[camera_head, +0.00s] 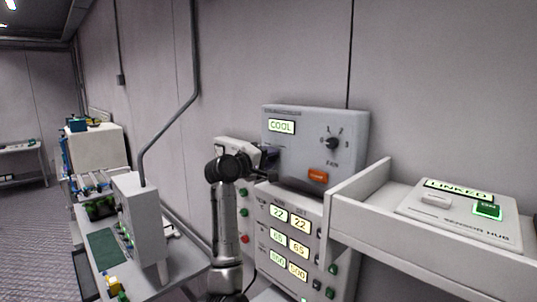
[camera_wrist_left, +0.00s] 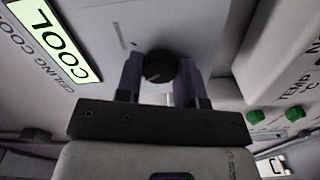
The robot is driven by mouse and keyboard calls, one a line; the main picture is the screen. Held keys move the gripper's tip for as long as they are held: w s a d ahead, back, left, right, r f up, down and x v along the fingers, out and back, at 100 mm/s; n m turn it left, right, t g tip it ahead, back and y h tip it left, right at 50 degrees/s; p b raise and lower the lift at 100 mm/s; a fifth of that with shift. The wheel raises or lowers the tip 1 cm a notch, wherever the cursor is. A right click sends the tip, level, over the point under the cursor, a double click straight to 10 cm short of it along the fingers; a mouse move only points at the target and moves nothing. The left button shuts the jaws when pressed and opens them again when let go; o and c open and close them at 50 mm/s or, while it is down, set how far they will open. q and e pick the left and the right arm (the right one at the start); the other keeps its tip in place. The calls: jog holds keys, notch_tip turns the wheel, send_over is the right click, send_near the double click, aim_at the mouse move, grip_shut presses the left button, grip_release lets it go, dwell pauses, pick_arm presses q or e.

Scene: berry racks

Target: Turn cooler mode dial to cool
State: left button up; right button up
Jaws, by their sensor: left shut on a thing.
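The cooler control box (camera_head: 295,122) is mounted on the wall, and its lit display (camera_head: 281,127) reads COOL. The same display shows tilted in the left wrist view (camera_wrist_left: 52,38). My left gripper (camera_head: 271,158) reaches the lower left of the box face and hides the mode dial in the head view. In the left wrist view the black round mode dial (camera_wrist_left: 158,66) sits between my two fingers, which are shut on it. A pointer mark on the dial is too dark to read. My right gripper is not in view.
A fan dial (camera_head: 332,143) and an orange button (camera_head: 318,175) are on the same box. Below is a panel with lit number displays (camera_head: 290,219). A white shelf (camera_head: 350,215) with a sensor hub (camera_head: 460,215) juts out at right. A bench with equipment (camera_head: 105,245) stands at left.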

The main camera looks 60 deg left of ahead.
pick_arm(q)
jog(key=shift+n+p, duration=0.7)
jog(key=shift+n, duration=0.8)
jog(key=o, duration=0.9)
jog(key=b+v, duration=0.3)
jog(key=v, duration=1)
jog(key=shift+s+d, duration=0.15)
jog(key=shift+s, duration=0.25)
